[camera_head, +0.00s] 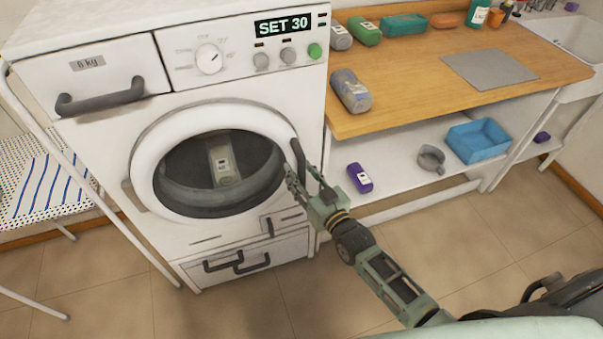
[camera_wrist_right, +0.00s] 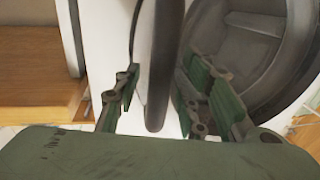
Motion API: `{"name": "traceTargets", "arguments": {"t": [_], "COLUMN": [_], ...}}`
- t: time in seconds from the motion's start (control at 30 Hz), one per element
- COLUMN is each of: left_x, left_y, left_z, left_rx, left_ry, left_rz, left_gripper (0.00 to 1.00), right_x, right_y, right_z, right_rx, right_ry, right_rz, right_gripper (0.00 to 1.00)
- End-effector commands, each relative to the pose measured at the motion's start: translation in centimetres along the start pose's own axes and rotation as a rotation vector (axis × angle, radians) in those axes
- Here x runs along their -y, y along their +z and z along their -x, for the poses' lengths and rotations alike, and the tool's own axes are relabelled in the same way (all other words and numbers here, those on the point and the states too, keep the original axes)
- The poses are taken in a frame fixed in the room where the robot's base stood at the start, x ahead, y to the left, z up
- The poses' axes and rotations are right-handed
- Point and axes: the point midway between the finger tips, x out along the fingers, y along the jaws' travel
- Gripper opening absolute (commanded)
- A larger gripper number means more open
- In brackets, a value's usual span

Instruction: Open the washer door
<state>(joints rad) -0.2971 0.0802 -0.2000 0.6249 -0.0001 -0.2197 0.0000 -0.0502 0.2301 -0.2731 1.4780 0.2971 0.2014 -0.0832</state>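The white washer (camera_head: 95,150) stands at the left in the head view. Its round door (camera_head: 150,160) looks shut, with a white ring around dark glass. The dark door handle (camera_head: 298,158) is on the ring's right side. My right gripper (camera_head: 303,183) is at the handle's lower end and partly covers it. In the right wrist view the handle (camera_wrist_right: 160,70) stands upright between the two spread fingers of my right gripper (camera_wrist_right: 160,95). The gripper is open around the handle; whether a finger touches it, I cannot tell. My left gripper is not in view.
A wooden counter (camera_head: 420,85) with bottles stands right of the washer. Its lower shelf (camera_head: 400,185) holds a purple bottle (camera_head: 360,178), a grey mug (camera_head: 430,158) and a blue crate (camera_head: 478,140). The tiled floor (camera_head: 240,300) before the washer is clear.

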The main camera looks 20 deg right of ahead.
Motion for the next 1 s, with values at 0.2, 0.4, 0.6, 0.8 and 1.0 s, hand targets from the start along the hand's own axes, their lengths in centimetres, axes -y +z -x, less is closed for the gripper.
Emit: {"name": "traceTargets", "arguments": {"t": [0.2,0.4,0.6,0.8,1.0], "left_x": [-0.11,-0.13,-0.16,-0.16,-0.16], "left_y": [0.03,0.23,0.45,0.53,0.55], "left_z": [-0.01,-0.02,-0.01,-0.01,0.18], "left_rx": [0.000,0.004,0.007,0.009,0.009], "left_ry": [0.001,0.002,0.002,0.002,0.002], "left_rz": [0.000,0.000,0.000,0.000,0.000], "left_gripper": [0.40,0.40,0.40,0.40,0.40], "right_x": [0.00,-0.01,-0.01,-0.01,0.08], "right_y": [0.00,-0.01,0.00,0.00,-0.04], "right_z": [0.02,0.03,0.04,0.04,0.30], "right_rx": [0.000,0.000,0.000,0.000,0.001], "right_ry": [0.000,0.000,0.000,0.000,0.005], "right_rz": [0.000,0.000,0.000,0.001,-0.001], "right_gripper": [0.27,0.10,0.00,0.00,0.00]}}
